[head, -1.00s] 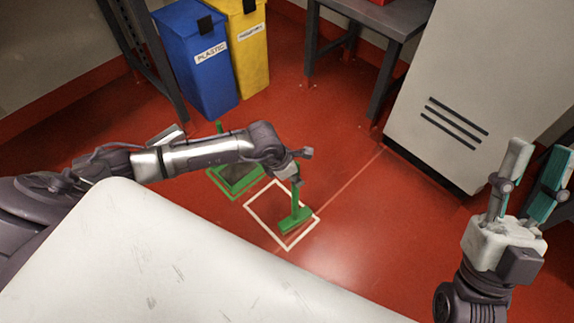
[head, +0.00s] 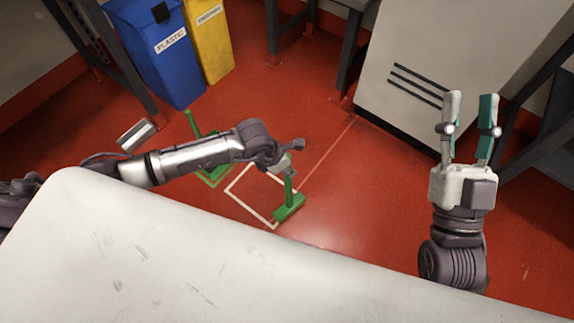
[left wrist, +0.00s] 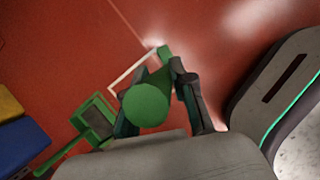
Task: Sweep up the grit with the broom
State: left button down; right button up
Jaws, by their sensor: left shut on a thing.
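The green broom (head: 289,207) stands upright on the red floor, its head over the right side of a white outlined square (head: 240,204). My left gripper (head: 290,170) is shut on the upper part of its short handle. In the left wrist view the round handle end (left wrist: 147,104) sits between the fingers, and part of the head shows beyond. A green dustpan (head: 217,174) with a raised handle lies left of the square, partly behind my left arm. My right gripper (head: 470,98) is open and empty, raised at the right. I cannot make out any grit.
A blue bin (head: 165,65) and a yellow bin (head: 208,45) stand at the back left. A grey cabinet (head: 440,60) stands at the back right. A white surface (head: 180,260) fills the foreground. The floor right of the broom is clear.

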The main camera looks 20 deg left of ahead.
jog(key=shift+s+d+r+t+y+b, duration=0.1)
jog(key=shift+s+r+t+y+b, duration=0.35)
jog(key=shift+s+r+t, duration=0.55)
dwell(0.6)
